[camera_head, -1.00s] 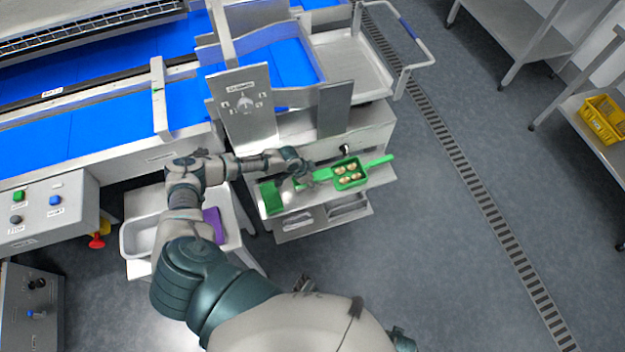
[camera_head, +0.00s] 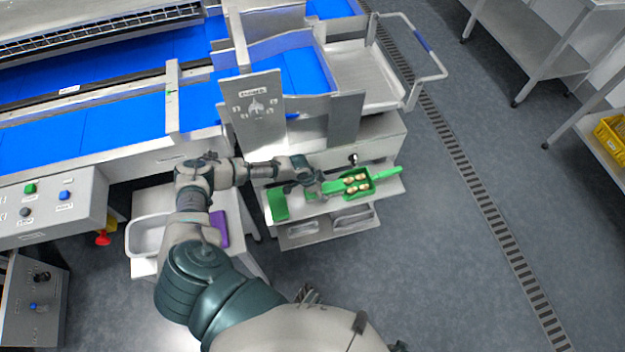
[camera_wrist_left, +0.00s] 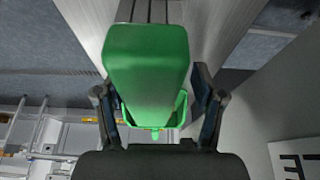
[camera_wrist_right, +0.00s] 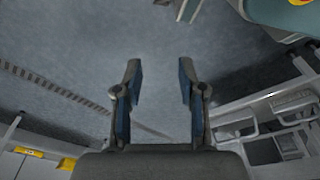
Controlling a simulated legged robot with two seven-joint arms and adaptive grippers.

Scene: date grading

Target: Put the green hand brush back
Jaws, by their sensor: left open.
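A light green bar (camera_head: 387,173), which looks like the green hand brush, lies on the steel cart's ledge. It shows on both sides of a darker green tray (camera_head: 345,194) holding several brown dates. A separate green block (camera_head: 278,205) stands left of it. My left gripper (camera_head: 317,190) is open at the bar's left end; I cannot tell if it touches. In the left wrist view a large green body (camera_wrist_left: 147,70) appears between the open left fingers (camera_wrist_left: 150,88) and hides what is behind. My right gripper (camera_wrist_right: 158,70) is open and empty above the floor.
The steel cart (camera_head: 385,138) with an upright panel (camera_head: 255,120) stands close behind my left gripper. A blue conveyor (camera_head: 100,118) runs at left. A side table holds a white bin (camera_head: 148,236) and a purple item (camera_head: 219,228).

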